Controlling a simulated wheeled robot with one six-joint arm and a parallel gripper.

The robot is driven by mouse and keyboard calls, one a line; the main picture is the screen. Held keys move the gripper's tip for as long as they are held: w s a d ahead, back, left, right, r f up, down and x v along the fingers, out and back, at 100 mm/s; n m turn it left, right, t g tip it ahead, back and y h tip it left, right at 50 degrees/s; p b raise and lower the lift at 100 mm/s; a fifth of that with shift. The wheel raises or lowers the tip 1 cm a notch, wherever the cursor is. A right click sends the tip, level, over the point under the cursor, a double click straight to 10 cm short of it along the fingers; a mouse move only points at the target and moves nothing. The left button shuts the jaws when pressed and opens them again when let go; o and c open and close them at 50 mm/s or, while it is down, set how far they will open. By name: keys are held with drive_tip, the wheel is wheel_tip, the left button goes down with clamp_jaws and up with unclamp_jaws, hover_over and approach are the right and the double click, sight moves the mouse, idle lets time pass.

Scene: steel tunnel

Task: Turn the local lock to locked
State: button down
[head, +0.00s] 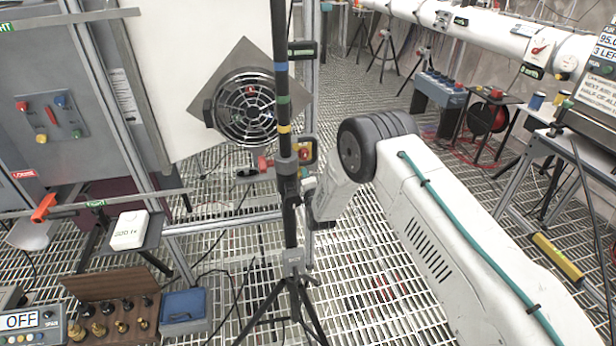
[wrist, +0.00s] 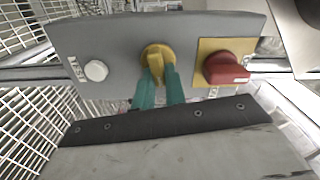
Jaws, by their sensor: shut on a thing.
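In the wrist view, a grey control panel (wrist: 120,50) carries three controls side by side. A red rotary switch (wrist: 228,69) on a yellow plate is at the right. My gripper (wrist: 158,82) has its two teal fingers shut on the yellow knob's handle from either side. No lettering marks which control is the local lock. In the head view my fingertips are hidden.
In the head view, a dark pole on a tripod (head: 291,260) stands close to my arm. A round fan (head: 245,108) is behind it. Open grating floor (head: 375,270) lies around the tripod.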

drive_tip(key=shift+w+d+m, duration=0.15)
drive_tip(key=shift+w+m, duration=0.1)
drive_tip(key=shift+m, duration=0.85)
drive_tip(key=c, duration=1.4)
unclamp_jaws()
drive_tip(key=shift+s+f, duration=0.1)
drive_tip(key=shift+c, duration=0.2)
drive_tip(key=v, duration=0.7)
drive_tip(key=shift+s, duration=0.45)
